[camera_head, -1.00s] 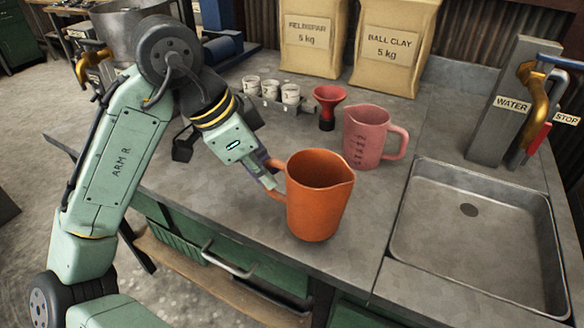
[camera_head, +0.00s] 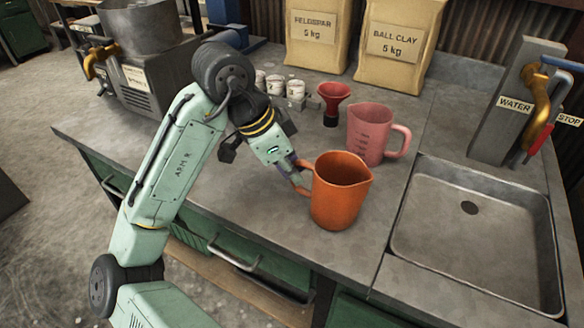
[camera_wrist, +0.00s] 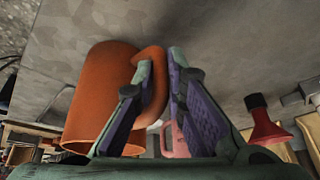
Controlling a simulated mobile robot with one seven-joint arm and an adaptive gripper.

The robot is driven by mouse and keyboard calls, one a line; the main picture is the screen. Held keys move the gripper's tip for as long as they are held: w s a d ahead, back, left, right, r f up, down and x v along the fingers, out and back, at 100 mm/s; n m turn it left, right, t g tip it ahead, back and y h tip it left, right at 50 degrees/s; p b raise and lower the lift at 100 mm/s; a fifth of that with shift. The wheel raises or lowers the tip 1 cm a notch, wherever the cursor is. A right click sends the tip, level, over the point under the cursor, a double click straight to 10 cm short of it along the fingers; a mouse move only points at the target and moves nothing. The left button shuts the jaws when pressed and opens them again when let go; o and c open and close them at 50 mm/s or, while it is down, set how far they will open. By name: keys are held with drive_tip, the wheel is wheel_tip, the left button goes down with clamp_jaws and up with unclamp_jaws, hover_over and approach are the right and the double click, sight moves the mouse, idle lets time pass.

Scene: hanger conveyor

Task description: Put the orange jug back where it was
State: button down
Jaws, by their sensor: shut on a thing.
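The orange jug (camera_head: 338,196) is upright over the front part of the worktop, left of the sink. Its handle points left, towards my gripper (camera_head: 300,180). My gripper is shut on that handle; the wrist view shows the handle (camera_wrist: 152,85) at the fingers (camera_wrist: 160,85), with the orange jug (camera_wrist: 100,95) beside them. I cannot tell whether the jug's base touches the worktop. A pink jug (camera_head: 367,136) with markings stands close behind the orange one; part of it also shows in the wrist view (camera_wrist: 178,142).
A red funnel (camera_head: 334,97) and small white cups (camera_head: 276,84) stand behind. The sink (camera_head: 470,262) and water tap (camera_head: 538,100) are at the right. The worktop (camera_head: 215,205) front left is clear.

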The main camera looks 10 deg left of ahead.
drive_tip(key=c, duration=1.6)
unclamp_jaws()
drive_tip(key=shift+c, duration=0.2)
